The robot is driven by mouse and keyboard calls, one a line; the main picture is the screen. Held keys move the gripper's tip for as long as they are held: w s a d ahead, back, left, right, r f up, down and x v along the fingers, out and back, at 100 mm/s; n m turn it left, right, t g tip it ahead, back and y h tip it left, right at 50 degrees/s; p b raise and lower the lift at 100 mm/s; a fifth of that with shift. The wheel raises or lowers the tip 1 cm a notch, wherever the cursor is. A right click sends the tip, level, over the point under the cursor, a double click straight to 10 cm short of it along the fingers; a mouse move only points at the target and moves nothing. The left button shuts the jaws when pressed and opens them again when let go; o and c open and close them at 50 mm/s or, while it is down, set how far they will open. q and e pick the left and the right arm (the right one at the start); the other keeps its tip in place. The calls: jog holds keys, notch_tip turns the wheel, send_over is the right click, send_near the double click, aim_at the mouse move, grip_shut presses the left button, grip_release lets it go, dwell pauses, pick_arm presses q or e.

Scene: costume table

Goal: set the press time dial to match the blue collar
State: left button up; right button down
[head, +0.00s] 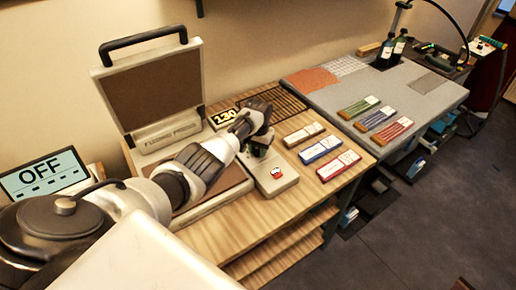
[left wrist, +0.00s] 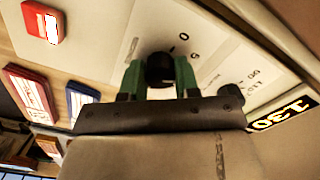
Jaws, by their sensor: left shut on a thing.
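The press (head: 155,90) stands open with its lid raised. Its control panel (head: 275,180) is at the right side of its base. My left gripper (head: 262,142) is over this panel. In the left wrist view its green fingers (left wrist: 160,78) are shut on the black dial knob (left wrist: 159,70), one on each side. Printed numbers, among them 0 and 5, show around the dial; its pointer is hard to read. A blue-and-white piece (head: 375,118) lies on the grey mat; whether it is the blue collar I cannot tell. My right gripper is out of view.
A yellow 130 display (head: 226,117) is behind the panel. An OFF screen (head: 45,172) is at left. A blue-edged card (head: 322,150) lies between a brown and a red one (head: 338,165). The grey mat (head: 425,95) is partly clear. A second black knob (left wrist: 231,97) is near the dial.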

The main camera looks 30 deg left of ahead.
pick_arm(q)
jog(key=m, duration=0.5)
jog(key=shift+m, duration=0.3)
jog(key=m, duration=0.4)
jog(key=m+b, duration=0.1)
jog(key=m, duration=0.4)
jog(key=shift+m, duration=0.4)
jog(key=m+b, duration=0.1)
jog(key=m, duration=0.3)
jog(key=shift+r+m, duration=0.1)
jog(key=shift+m, duration=0.3)
jog(key=o, duration=0.9)
